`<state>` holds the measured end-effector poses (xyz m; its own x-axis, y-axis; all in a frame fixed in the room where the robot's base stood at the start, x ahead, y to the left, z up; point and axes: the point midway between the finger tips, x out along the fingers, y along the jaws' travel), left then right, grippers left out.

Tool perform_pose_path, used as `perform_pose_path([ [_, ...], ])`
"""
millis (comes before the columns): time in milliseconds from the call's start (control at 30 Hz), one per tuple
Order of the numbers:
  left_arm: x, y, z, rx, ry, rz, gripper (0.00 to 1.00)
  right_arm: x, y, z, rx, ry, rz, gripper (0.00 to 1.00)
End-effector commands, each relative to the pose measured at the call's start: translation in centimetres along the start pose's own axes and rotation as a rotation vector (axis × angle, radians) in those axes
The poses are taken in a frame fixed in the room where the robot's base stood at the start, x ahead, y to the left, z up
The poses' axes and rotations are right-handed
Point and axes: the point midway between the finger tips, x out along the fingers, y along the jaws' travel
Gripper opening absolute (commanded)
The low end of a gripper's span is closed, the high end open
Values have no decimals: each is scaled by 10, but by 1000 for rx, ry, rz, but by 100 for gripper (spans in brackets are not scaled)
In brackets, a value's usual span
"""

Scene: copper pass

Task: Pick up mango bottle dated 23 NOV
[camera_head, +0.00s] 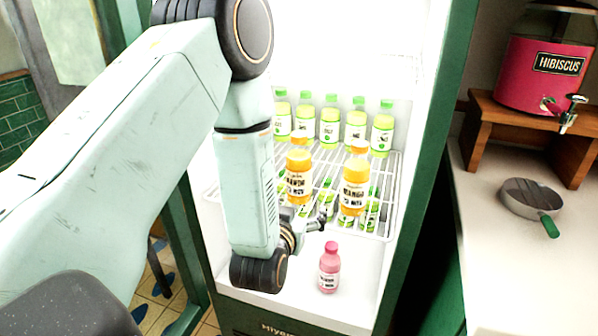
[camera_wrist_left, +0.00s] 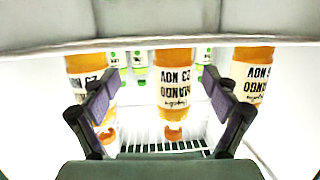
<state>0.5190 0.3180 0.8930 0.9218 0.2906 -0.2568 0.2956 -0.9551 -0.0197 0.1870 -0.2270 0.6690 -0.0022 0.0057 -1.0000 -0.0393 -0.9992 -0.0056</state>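Two orange mango bottles with white labels show in the head view, one left (camera_head: 299,178) and one right (camera_head: 354,189), on the fridge's wire shelf. In the left wrist view, which is upside down, three orange bottles show: a middle one (camera_wrist_left: 174,82) whose label appears to read 23 NOV, one at left (camera_wrist_left: 88,65) and one at right (camera_wrist_left: 254,75). Their dates are partly covered or hard to read. My left gripper (camera_head: 312,222) (camera_wrist_left: 163,108) is open and empty. Its fingers flank the middle bottle in the picture, with the bottle apparently beyond the tips. My right gripper is out of view.
Several green-capped bottles (camera_head: 330,125) stand behind on the wire shelf (camera_head: 385,205). A pink bottle (camera_head: 329,270) stands on the fridge floor below. The green fridge side (camera_head: 425,170) bounds the right. A counter with a pan (camera_head: 528,197) and hibiscus dispenser (camera_head: 540,75) lies beyond.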

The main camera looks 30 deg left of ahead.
Motion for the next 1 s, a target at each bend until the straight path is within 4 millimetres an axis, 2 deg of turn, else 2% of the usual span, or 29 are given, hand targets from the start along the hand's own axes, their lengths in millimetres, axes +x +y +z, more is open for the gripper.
perform_pose_path([
  [33,9,-4,-20,-15,94,-22,82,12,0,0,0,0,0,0],
  [100,12,-9,-42,-26,179,-48,82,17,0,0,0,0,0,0],
  [200,14,-14,-60,-34,246,-68,82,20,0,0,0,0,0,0],
  [300,20,-17,-70,-36,265,-76,82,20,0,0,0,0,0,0],
  [467,42,-22,-81,-37,264,-75,82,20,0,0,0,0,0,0],
  [600,56,-22,-83,-35,260,-73,82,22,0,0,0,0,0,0],
  [900,60,-22,-83,-33,257,-71,82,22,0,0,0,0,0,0],
  [1000,60,-22,-83,-33,257,-71,73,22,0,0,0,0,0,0],
])
